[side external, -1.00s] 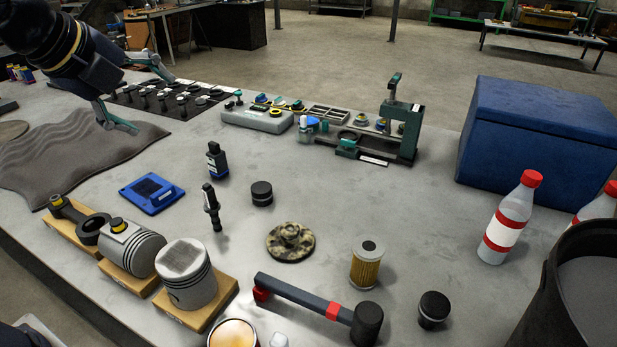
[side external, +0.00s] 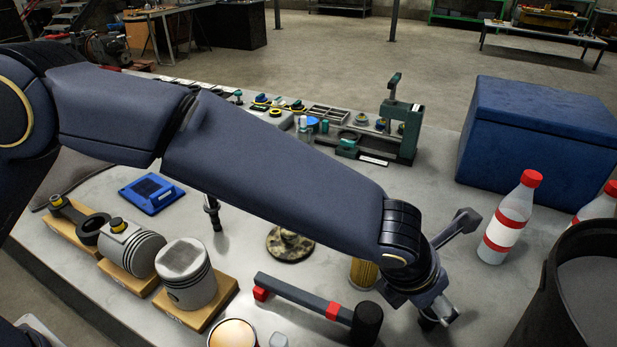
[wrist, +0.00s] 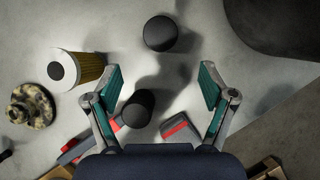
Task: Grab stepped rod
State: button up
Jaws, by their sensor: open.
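A dark, upright stepped rod (side external: 213,214) stands on the table in the side view, its upper part hidden behind my arm. At the left edge of the wrist view a small dark end shows, and I cannot tell if it is the rod. My gripper (wrist: 160,88) is open and empty in the wrist view, pointing down at the table. It is over the right front area, far to the right of the rod. In the side view its fingers are mostly hidden by my wrist.
Below my gripper are a round black cap (wrist: 160,33), a hammer (side external: 300,298) and an oil filter (side external: 364,272). A camouflage-patterned disc (side external: 288,246) stands between rod and filter. Pistons (side external: 187,270) on wooden blocks stand left. A bottle (side external: 508,222) and black bucket (side external: 575,285) stand right.

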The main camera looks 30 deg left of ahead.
aim_at(431, 313)
jog(key=x, duration=1.1)
jog(key=shift+w+d+f, duration=0.1)
jog(key=shift+f, duration=0.1)
grip_shut()
jog(key=shift+r, duration=0.15)
dwell(0.3)
